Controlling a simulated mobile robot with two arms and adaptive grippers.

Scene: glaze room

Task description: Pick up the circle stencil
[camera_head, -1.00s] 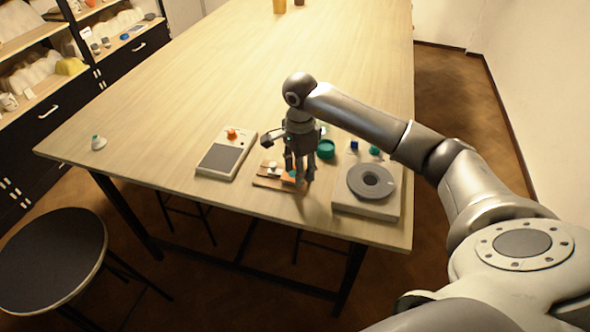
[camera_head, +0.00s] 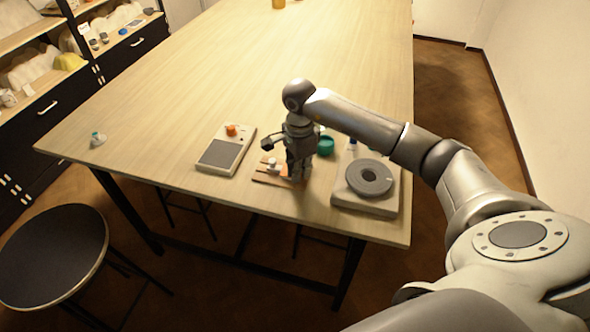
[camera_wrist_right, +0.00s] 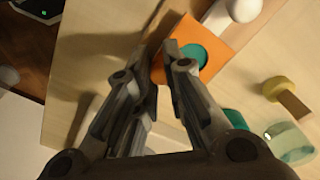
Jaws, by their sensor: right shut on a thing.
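The circle stencil (camera_wrist_right: 208,32) is an orange square plate with a round teal middle, seen in the right wrist view. In the head view only a little orange shows beside my right gripper (camera_head: 297,180), which hides most of it. In the wrist view the right fingers (camera_wrist_right: 170,58) are close together at the plate's near edge, shut on it. The stencil is low over the table's front part, by a small wooden board (camera_head: 264,180); I cannot tell whether it still touches the board. My left gripper is not in view.
A scale-like device with an orange knob (camera_head: 231,130) lies left of the gripper. A green round container (camera_head: 326,145) is just behind. The table's middle is clear.

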